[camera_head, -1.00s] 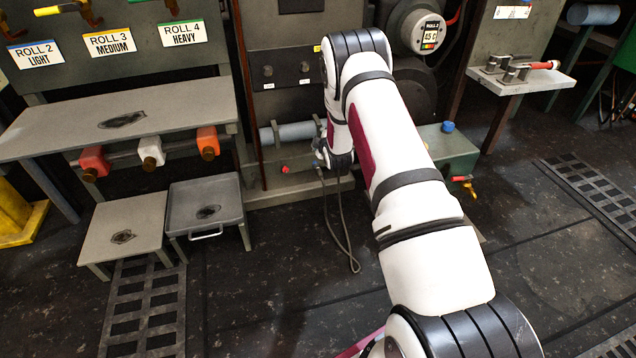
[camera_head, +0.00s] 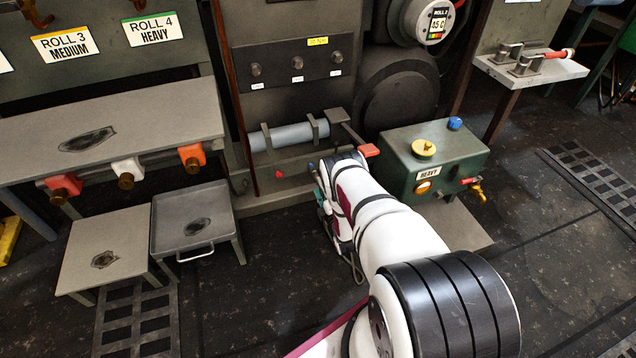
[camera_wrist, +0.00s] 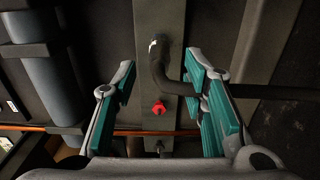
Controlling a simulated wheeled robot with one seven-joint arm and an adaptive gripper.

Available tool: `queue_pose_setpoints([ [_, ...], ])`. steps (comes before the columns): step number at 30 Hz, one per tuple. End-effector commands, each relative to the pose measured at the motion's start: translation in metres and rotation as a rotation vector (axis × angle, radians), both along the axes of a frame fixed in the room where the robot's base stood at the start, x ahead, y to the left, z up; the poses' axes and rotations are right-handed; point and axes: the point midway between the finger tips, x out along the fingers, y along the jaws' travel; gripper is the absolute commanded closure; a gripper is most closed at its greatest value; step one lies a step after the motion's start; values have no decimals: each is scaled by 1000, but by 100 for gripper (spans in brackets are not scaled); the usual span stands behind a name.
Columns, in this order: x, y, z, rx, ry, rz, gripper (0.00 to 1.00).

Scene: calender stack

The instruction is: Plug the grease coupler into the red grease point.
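The red grease point (camera_wrist: 159,108) is a small red fitting on a grey panel in the wrist view. It also shows in the head view (camera_head: 279,174), below the grey-blue roll. The black hose end, apparently the grease coupler (camera_wrist: 157,60), sits against the panel beyond the red point, at a silver fitting, apart from the red point. Its hose bends right and passes behind my right finger. My gripper (camera_wrist: 160,95) is open, with nothing visible between its teal pads. The red point appears between the fingers. In the head view my gripper (camera_head: 322,202) is largely hidden by my arm.
The grey-blue roll (camera_head: 290,136) lies in brackets above the panel. A green box (camera_head: 400,165) marked HEAVY with a brass tap stands to the right. A low tray table (camera_head: 163,240) and a shelf (camera_head: 175,105) stand left. Open dark floor lies in front.

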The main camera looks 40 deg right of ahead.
Motion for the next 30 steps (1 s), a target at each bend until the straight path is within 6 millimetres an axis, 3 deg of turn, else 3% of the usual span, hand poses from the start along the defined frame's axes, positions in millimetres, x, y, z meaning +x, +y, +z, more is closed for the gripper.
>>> queue_pose_setpoints([
  [18, 53, -15, 0, 1, -1, 1, 61],
  [30, 67, -19, 0, 2, 1, 0, 61],
])
